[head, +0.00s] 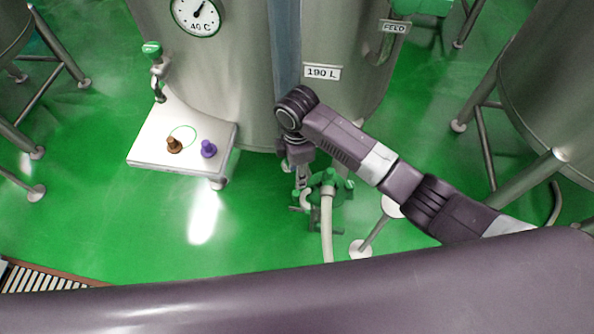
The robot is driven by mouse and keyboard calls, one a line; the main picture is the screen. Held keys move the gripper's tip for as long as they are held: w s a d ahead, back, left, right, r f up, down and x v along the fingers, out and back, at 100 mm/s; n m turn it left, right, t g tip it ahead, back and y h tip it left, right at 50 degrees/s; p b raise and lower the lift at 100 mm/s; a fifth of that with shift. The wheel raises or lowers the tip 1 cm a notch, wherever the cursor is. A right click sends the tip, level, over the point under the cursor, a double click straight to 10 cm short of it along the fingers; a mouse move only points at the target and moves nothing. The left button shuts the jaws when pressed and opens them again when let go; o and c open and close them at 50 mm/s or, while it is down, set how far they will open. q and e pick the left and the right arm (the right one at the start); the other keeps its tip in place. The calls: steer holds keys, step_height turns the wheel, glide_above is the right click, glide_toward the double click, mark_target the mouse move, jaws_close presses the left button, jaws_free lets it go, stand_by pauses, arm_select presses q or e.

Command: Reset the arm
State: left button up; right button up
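My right arm comes in from the right and reaches across to the front of the large steel tank (236,75). Its wrist bends downward there. My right gripper (301,182) hangs below the wrist, pointing down, just above and left of a green pump or valve fitting (326,183) with a pale hose. The fingers are small and partly hidden by the wrist, so I cannot tell whether they are open or hold anything, or whether they touch the fitting. My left gripper is not in view.
A white shelf (150,148) on the tank carries a brown peg-like piece (174,145) and a purple one (208,149), under a green-handled tap (153,50). Other tanks on legs stand left and right. A floor grate (40,280) lies at lower left. Green floor between is clear.

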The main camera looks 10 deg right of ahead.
stand_by(0.4)
steer(key=s+m+t+y, duration=0.1)
steer(key=s+m+y, duration=0.2)
steer(key=s+m, duration=0.65)
steer(key=s+d+r+m+t+h, duration=0.35)
steer(key=s+d+m, duration=0.55)
steer(key=s+d, duration=0.45)
step_height(320, 180, down, 24)
steer(key=d+g, duration=0.1)
steer(key=g, duration=0.1)
steer(key=s+d+f+g, duration=0.1)
steer(key=s+d+f, duration=0.2)
steer(key=s+f, duration=1.4)
steer(key=shift+s+d+f+n, duration=0.15)
steer(key=shift+s+f+n, duration=0.2)
steer(key=shift+f+n, duration=0.1)
